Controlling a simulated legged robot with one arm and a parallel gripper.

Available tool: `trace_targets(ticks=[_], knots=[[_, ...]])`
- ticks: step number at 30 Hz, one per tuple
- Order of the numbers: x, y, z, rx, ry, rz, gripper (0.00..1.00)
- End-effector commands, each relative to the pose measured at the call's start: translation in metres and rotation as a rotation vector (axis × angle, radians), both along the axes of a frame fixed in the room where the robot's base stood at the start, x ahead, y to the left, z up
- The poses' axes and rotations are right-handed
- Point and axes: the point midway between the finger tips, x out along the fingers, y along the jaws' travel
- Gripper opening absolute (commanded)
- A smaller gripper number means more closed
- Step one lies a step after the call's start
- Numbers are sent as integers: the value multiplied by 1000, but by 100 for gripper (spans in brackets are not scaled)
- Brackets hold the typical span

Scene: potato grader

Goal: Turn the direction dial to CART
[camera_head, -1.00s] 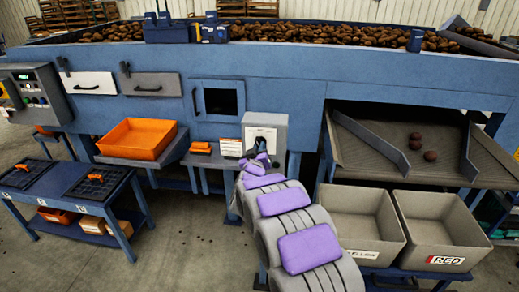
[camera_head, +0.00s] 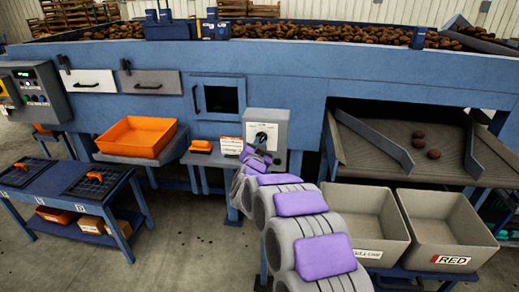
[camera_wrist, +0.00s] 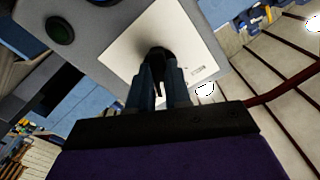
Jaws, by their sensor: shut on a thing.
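The direction dial (camera_wrist: 157,54) is a dark round knob on a white plate on a grey control box (camera_head: 281,123). In the wrist view the white plate (camera_wrist: 195,42) is tilted, and its labels are too small or hidden to read. My gripper (camera_wrist: 160,75) has its two fingers closed around the knob. In the head view my gripper (camera_head: 254,157) is at the front of the box, and my arm hides the lower part of it. Which mark the dial points to cannot be told.
An orange bin (camera_head: 138,138) stands left of the box, with a small orange object (camera_head: 201,146) on a shelf between. Two grey crates, one labelled RED (camera_head: 445,235), stand at the lower right.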

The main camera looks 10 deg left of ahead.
Motion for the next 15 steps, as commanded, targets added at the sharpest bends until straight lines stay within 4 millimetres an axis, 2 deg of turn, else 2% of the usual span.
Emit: trace_targets(ticks=[6,15], knots=[[-1,3,-3,122,1,4,0],[-1,2,-4,202,0,1,0]])
